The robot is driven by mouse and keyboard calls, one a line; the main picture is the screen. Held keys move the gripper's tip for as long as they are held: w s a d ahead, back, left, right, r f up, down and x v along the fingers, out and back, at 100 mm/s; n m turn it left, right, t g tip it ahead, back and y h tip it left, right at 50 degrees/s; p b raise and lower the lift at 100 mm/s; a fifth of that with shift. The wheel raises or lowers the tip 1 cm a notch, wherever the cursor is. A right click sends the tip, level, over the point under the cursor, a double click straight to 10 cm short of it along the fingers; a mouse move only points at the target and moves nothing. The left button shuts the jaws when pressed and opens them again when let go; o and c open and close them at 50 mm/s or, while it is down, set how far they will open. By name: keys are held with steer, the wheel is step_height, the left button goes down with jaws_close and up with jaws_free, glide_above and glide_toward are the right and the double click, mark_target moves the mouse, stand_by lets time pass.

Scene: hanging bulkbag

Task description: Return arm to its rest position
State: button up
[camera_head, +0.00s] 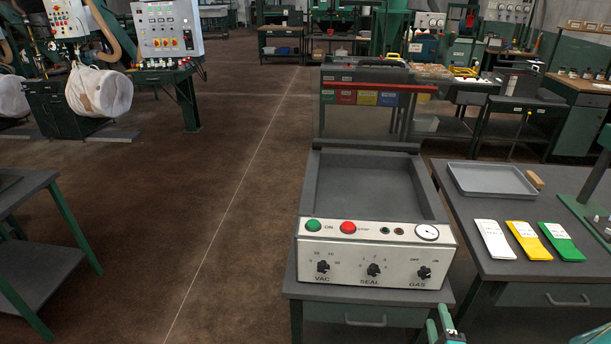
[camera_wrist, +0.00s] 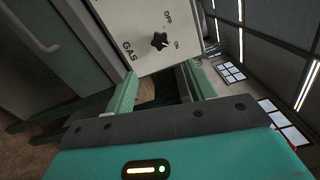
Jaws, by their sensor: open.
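My gripper (camera_head: 439,322) shows at the bottom edge of the head view, in front of the machine's lower right corner. In the wrist view my gripper (camera_wrist: 160,76) has its two green fingers spread apart with nothing between them. The machine's silver panel (camera_head: 376,255) carries VAC, SEAL and GAS knobs. The black GAS knob (camera_head: 424,272) also shows in the wrist view (camera_wrist: 160,41), beyond the fingertips and apart from them. Its exact pointer direction is hard to tell. Most of my arm is out of view.
The machine stands on a dark table with a drawer (camera_head: 364,315). To the right, a bench holds a grey tray (camera_head: 492,180) and white, yellow (camera_head: 529,240) and green bags. A dark table (camera_head: 40,220) stands at left. Open floor (camera_head: 225,200) lies between.

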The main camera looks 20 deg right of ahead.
steer(key=w+a+r+n+g+y, duration=0.2)
steer(key=w+n+g+y, duration=0.3)
steer(key=w+n, duration=0.6)
steer(key=w+a+r+n+g, duration=0.35)
steer(key=a+r+n, duration=0.35)
steer(key=r, duration=0.3)
steer(key=s+a+r+n+y, duration=0.1)
steer(key=s+a+r+n, duration=0.1)
steer(key=a+r, duration=0.3)
steer(key=s+a+r+n+g+y, duration=0.1)
steer(key=s+a+r+n, duration=0.2)
steer(key=a, duration=0.9)
steer(key=s+a+r+n+y, duration=0.2)
steer(key=s+a+r+n, duration=0.1)
steer(key=s+a+r, duration=0.2)
steer(key=a+r, duration=0.2)
steer(key=a, duration=0.1)
steer(key=shift+a, duration=0.25)
